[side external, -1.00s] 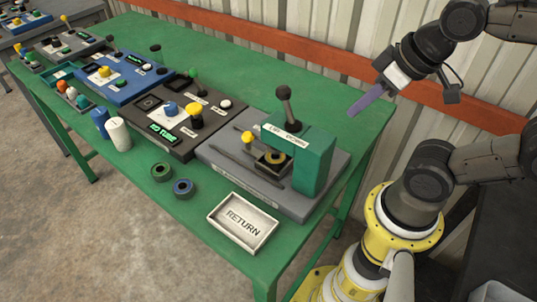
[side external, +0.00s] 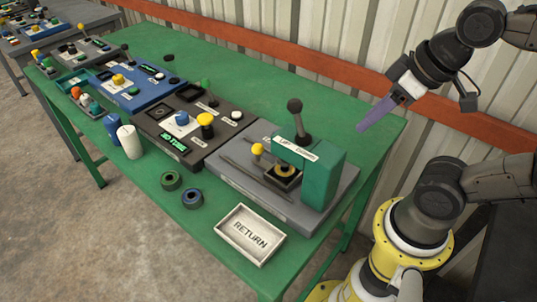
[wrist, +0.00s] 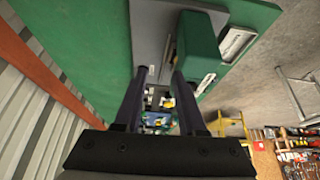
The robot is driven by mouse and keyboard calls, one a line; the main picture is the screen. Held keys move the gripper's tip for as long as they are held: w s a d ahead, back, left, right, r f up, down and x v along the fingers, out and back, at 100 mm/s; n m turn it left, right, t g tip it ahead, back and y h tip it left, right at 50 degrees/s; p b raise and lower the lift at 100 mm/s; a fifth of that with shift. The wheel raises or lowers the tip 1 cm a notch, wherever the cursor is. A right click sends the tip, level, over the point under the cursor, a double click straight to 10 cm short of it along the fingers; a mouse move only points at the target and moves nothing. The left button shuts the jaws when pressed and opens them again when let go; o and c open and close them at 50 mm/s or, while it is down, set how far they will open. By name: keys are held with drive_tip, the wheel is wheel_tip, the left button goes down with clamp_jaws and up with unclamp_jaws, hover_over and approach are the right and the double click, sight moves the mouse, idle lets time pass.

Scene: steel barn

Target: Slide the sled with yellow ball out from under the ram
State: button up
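The press (side external: 318,172) is a green block on a grey base at the table's right end, with a black-knobbed lever (side external: 295,106) standing up from it. The sled (side external: 283,180) is a dark block under the press's overhanging arm and carries a brass-coloured ring. The yellow ball (side external: 258,149) stands on a short stem at the sled's left. The ram itself is mostly hidden by the overhang. My gripper (side external: 362,128) is in the air right of and above the press, clear of it. Its two purple fingers are apart and empty in the wrist view (wrist: 163,82).
A white RETURN tray (side external: 250,233) lies in front of the press. A dark panel with knobs (side external: 185,125) stands left of the press. The corrugated wall with its orange rail runs behind the table.

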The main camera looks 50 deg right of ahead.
drive_tip(key=o, duration=0.4)
drive_tip(key=shift+n+g+y, duration=0.4)
drive_tip(key=shift+g, duration=0.3)
drive_tip(key=w+r, duration=0.2)
drive_tip(key=w+a+r, duration=0.1)
drive_tip(key=w+r, duration=0.1)
drive_tip(key=w, duration=0.1)
drive_tip(key=shift+w+a+r, duration=0.1)
drive_tip(key=shift+a+r, duration=0.1)
drive_tip(key=shift+r, duration=0.1)
drive_tip(key=shift+c, duration=0.2)
drive_tip(key=w+a+f+n+g+y, duration=0.1)
drive_tip(key=w+a+g, duration=0.2)
drive_tip(key=w, duration=1.1)
drive_tip(key=shift+g, duration=0.7)
drive_tip(key=w+f, duration=0.1)
drive_tip(key=f, duration=0.5)
drive_tip(key=a+f, duration=0.1)
drive_tip(key=f, duration=0.5)
drive_tip(key=w+a+f, duration=0.1)
drive_tip(key=f, duration=0.5)
drive_tip(key=shift+w+a+f, duration=0.1)
drive_tip(key=shift+w+a, duration=0.1)
drive_tip(key=shift+w, duration=0.15)
clamp_jaws()
